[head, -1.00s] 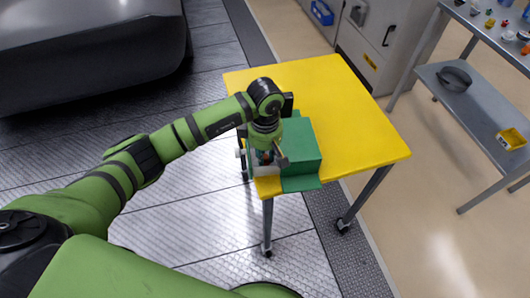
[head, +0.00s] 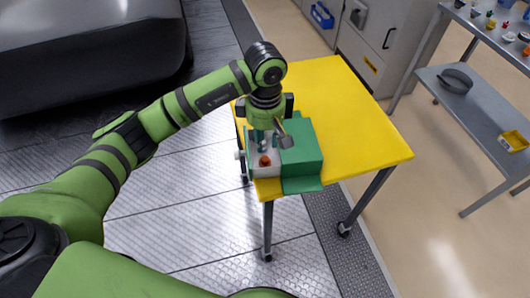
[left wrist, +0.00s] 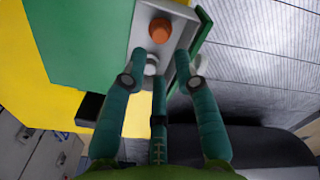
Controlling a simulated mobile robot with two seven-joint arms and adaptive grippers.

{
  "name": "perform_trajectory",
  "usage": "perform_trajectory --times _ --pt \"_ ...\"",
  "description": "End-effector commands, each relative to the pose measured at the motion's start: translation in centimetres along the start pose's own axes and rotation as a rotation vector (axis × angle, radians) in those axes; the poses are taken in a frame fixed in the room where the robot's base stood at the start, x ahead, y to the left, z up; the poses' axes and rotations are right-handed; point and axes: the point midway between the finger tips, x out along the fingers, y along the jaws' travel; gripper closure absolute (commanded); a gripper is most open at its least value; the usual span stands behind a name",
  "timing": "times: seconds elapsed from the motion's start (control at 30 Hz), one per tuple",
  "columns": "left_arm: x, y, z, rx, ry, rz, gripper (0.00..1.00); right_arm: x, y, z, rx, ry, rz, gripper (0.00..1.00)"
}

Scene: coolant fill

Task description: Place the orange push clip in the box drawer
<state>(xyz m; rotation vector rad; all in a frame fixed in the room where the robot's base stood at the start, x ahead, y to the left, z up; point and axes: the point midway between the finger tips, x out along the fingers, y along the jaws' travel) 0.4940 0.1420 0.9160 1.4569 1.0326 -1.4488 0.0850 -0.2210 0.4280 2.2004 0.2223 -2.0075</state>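The orange push clip (head: 264,160) lies inside the pulled-out grey drawer (head: 265,173) of the green box (head: 302,148). In the left wrist view the clip (left wrist: 160,30) rests on the floor of the drawer (left wrist: 141,14), beyond my fingertips. My left gripper (head: 264,143) is just above the drawer, fingers pointing down. Its teal fingers (left wrist: 160,62) are spread and hold nothing; the clip is apart from them. A small pale round part (left wrist: 152,65) shows between the fingers, and I cannot tell what it is. My right gripper is in neither view.
The green box stands at the near left corner of the yellow table (head: 345,115); the rest of the tabletop is clear. A grey shelf unit (head: 475,100) at the right holds small parts, a dark grey item (head: 455,80) and a yellow bin (head: 513,140). Grey cabinets stand behind.

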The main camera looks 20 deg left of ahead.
Motion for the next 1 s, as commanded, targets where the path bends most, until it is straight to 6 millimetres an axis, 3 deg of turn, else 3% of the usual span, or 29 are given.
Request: perform_trajectory --times 0.1,0.3,1.0 --pt "-2.1 0.1 -0.1 0.000 0.002 0.004 0.70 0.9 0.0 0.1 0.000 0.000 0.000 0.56" --pt "-4.3 0.0 -0.1 -0.001 0.001 0.000 0.70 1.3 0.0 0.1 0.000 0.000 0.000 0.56" --pt "-4.7 0.0 0.0 -0.001 0.000 -0.001 0.70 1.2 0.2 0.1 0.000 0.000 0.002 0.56"
